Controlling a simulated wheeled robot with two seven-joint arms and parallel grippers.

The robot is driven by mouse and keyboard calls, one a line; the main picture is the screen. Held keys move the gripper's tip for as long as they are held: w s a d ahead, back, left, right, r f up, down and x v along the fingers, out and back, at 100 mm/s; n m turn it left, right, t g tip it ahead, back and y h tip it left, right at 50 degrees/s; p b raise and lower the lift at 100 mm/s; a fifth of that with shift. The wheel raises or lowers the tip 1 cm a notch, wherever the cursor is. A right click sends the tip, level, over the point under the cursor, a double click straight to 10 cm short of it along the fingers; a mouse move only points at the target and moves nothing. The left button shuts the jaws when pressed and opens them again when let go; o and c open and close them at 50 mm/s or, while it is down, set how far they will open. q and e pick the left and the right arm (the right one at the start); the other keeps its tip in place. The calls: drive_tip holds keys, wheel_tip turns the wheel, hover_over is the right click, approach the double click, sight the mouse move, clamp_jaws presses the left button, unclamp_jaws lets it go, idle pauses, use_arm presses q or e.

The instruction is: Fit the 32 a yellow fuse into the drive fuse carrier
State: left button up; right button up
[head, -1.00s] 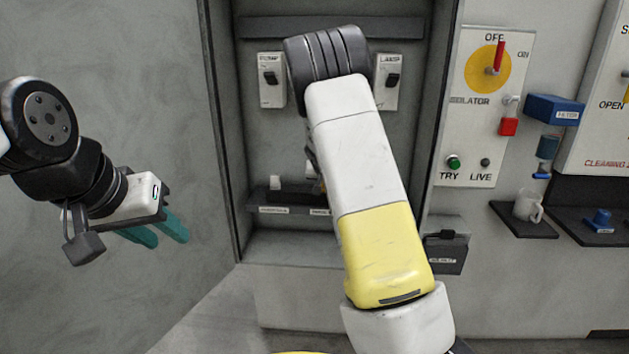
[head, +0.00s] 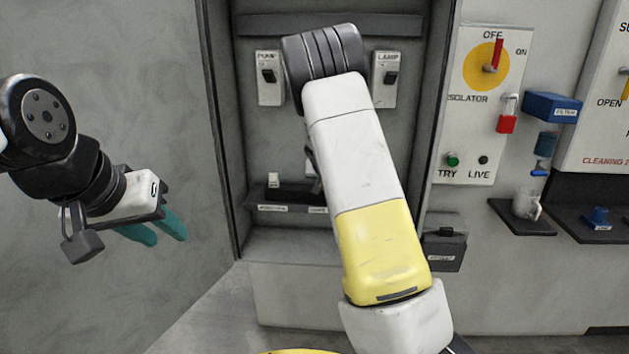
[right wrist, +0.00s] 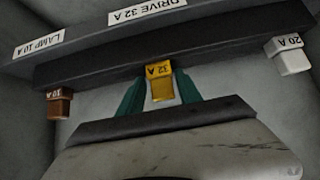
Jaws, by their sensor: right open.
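The yellow 32 A fuse (right wrist: 160,84) sits at the dark fuse rack (right wrist: 100,62), by the label "DRIVE 32 A" (right wrist: 147,12) in the right wrist view, which looks upside down. My right gripper (right wrist: 160,90) is open, with one teal finger on each side of the yellow fuse. I cannot tell whether the fingers touch it. In the head view my right arm hides the yellow fuse and the right fingers. I cannot make out the drive fuse carrier. My left gripper (head: 157,230) is open and empty at the left, away from the cabinet.
A brown 10 A fuse (right wrist: 60,105) and a white 20 A fuse (right wrist: 288,56) flank the yellow one. A red padlock (head: 507,123) hangs at the isolator panel. A cabinet side wall (head: 216,130) stands left.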

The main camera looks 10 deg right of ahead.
drive_tip(key=v, duration=0.7)
drive_tip(key=shift+s+r, duration=0.2)
drive_tip(key=shift+s, duration=0.1)
